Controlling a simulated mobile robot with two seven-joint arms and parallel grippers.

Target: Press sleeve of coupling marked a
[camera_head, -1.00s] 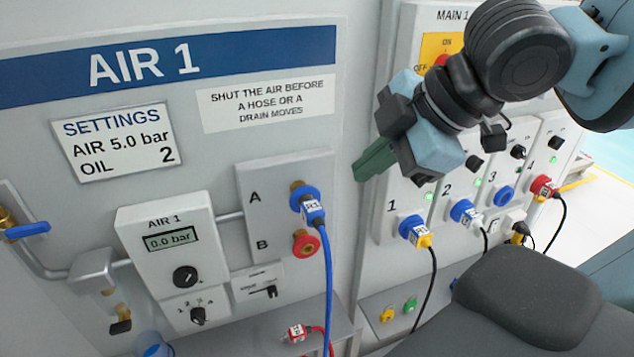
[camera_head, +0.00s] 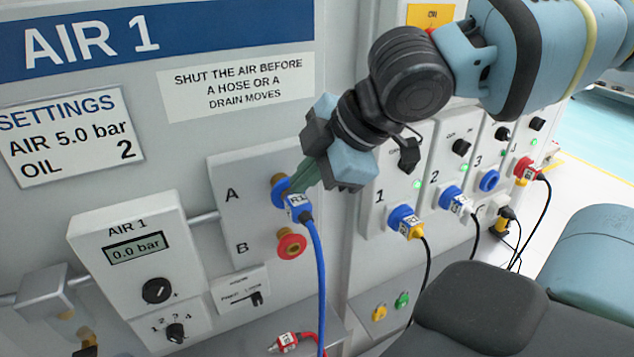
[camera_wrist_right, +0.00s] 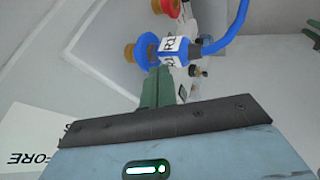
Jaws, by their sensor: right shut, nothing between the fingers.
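Coupling A (camera_head: 280,187) is on the grey panel beside the letter A, with a blue sleeve and brass. A blue hose with a white-labelled plug (camera_head: 298,206) is in it and hangs down. In the right wrist view the blue sleeve (camera_wrist_right: 143,50) and the labelled plug (camera_wrist_right: 172,50) lie just beyond my fingertips. My right gripper (camera_head: 292,188) is shut and empty, its green fingers at the coupling, partly covering the sleeve. I cannot tell whether they touch it. It also shows in the right wrist view (camera_wrist_right: 157,76). My left gripper is not in view.
Coupling B (camera_head: 291,244), red and brass, sits just below, empty. The AIR 1 gauge (camera_head: 138,246) reads 0.0 bar. A red-ended hose (camera_head: 288,342) lies on the ledge below. Numbered sockets with plugs (camera_head: 405,221) stand to the right.

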